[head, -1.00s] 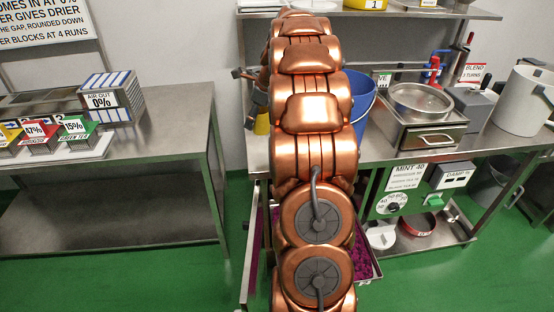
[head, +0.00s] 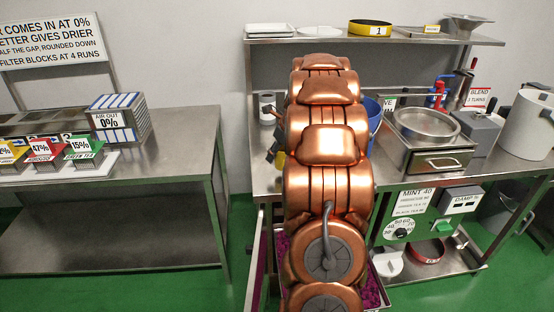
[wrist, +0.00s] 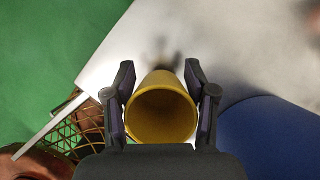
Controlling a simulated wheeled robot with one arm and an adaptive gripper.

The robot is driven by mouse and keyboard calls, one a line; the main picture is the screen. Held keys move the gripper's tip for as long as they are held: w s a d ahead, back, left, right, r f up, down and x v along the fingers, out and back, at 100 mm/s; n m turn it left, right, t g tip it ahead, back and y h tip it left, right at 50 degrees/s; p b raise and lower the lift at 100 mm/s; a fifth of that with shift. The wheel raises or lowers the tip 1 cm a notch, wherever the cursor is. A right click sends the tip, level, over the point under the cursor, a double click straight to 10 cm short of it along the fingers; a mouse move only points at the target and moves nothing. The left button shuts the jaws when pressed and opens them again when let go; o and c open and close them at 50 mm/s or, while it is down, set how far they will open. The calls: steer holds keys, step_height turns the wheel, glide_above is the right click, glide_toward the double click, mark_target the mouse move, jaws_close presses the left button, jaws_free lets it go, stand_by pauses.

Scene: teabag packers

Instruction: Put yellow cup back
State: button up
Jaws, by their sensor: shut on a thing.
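My gripper (wrist: 160,105) is shut on the yellow cup (wrist: 160,112), with one dark finger on each side of it. In the wrist view I look into the cup's open mouth; the inside shows no clear contents. In the head view my copper arm hides most of the gripper, and only a small yellow patch of the cup (head: 280,158) shows at the arm's left side, over the left end of the steel bench (head: 262,180). In the wrist view a pale steel surface lies beyond the cup; the gap between them is hard to judge.
A blue bucket (head: 373,112) stands just right of my arm and shows in the wrist view (wrist: 270,140). A gold wire basket (wrist: 80,130) is at the lower left there. A white container (head: 266,105) stands at the bench's left end. A shelf (head: 440,38) hangs above.

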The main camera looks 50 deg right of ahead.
step_height(320, 180, down, 3)
steer(key=shift+r, duration=0.1)
steer(key=o, duration=0.9)
steer(key=shift+o, duration=0.2)
